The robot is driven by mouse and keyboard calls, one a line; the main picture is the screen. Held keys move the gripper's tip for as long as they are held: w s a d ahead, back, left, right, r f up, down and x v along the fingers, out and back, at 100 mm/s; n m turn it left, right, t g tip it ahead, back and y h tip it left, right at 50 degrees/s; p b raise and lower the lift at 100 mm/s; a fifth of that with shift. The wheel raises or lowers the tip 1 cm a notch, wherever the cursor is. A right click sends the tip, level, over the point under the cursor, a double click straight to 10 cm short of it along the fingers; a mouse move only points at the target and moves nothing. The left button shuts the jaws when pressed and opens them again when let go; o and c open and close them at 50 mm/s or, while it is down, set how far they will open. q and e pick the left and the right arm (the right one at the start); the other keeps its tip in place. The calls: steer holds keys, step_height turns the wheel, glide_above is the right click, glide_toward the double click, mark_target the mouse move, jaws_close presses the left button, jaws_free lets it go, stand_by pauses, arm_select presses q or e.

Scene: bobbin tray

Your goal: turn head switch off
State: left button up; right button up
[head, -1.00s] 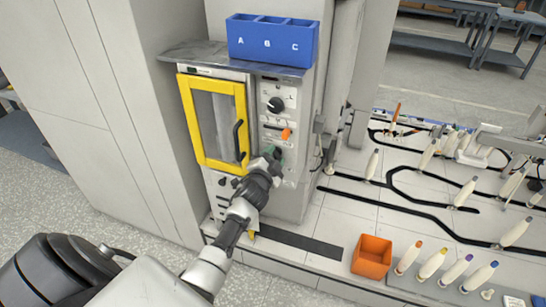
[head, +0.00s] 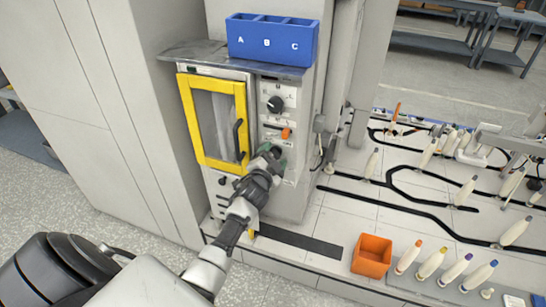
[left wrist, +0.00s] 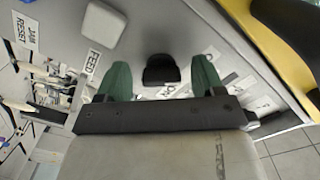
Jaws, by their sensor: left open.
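My left gripper (head: 274,153) is at the lower part of the machine's control panel, its arm coming up from the bottom left. In the left wrist view its two green fingers (left wrist: 161,84) are open, one on each side of a black knob or switch (left wrist: 161,66). The fingers look apart from it, with gaps on both sides. Its label is not readable, so I cannot tell whether it is the head switch. Higher on the panel are a black rotary knob (head: 275,104) and an orange switch (head: 286,133). My right gripper is not in view.
A yellow-framed door (head: 212,122) with a black handle is left of the panel. A blue A-B-C bin (head: 268,44) sits on the shelf above. An orange box (head: 372,254) and several bobbins stand on the right. The wrist view shows JAM RESET and FEED labels (left wrist: 93,62).

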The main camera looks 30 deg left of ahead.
arm_select(q)
steer(key=shift+s, duration=0.1)
steer(key=v, duration=1)
steer(key=shift+s, duration=0.3)
